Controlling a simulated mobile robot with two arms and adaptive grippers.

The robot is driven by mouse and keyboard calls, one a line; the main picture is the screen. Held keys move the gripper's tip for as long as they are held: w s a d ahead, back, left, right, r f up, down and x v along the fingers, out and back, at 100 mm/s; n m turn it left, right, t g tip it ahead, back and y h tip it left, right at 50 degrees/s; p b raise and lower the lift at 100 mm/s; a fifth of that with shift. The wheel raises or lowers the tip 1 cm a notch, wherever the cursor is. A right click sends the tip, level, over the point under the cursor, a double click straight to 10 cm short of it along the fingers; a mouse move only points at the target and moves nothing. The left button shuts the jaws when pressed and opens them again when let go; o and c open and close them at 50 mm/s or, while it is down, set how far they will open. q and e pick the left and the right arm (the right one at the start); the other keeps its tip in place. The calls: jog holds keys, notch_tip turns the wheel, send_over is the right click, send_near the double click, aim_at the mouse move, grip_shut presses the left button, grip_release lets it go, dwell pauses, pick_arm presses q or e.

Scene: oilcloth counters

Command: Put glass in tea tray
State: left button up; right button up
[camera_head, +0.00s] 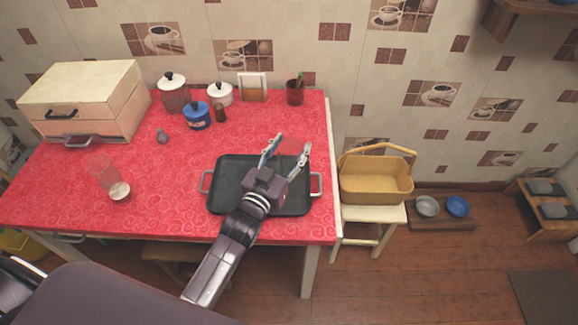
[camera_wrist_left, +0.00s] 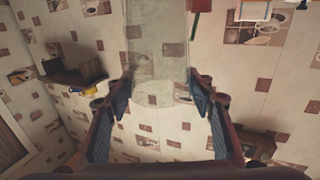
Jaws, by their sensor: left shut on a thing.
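The black tea tray (camera_head: 230,178) with pale side handles lies on the red table. My left gripper (camera_head: 287,149) is over the right part of the tray, its fingers pointing to the tray's far edge. It is shut on a clear glass (camera_head: 291,145), which is faint between the fingers. In the left wrist view the glass (camera_wrist_left: 160,60) stands out plainly between the two blue-padded fingers (camera_wrist_left: 160,98). Whether the glass touches the tray cannot be told. Another clear glass (camera_head: 104,173) stands on the table to the left. My right gripper is not in view.
A small white-topped item (camera_head: 120,191) is near the left glass. A wooden bread box (camera_head: 85,100), canisters (camera_head: 173,95), a blue pot (camera_head: 197,115) and a dark red cup (camera_head: 295,92) line the back. A yellow basket (camera_head: 376,180) sits on a stool at right.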

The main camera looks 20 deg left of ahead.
aim_at(286, 173)
pick_arm(q)
notch_tip(286, 173, down, 7)
jog(key=shift+f, duration=0.15)
jog(key=shift+f+b, duration=0.15)
jog(key=shift+b, duration=0.15)
jog(key=o, duration=1.7)
jog(key=shift+f, duration=0.1)
jog(key=shift+s+r, duration=0.1)
jog(key=shift+r, duration=0.1)
jog(key=s, duration=0.4)
jog(key=s+a, duration=0.1)
jog(key=s, duration=0.3)
jog(key=s+b, duration=0.1)
jog(key=s, duration=0.2)
jog(key=shift+s+a, duration=0.2)
jog(key=shift+s, duration=0.2)
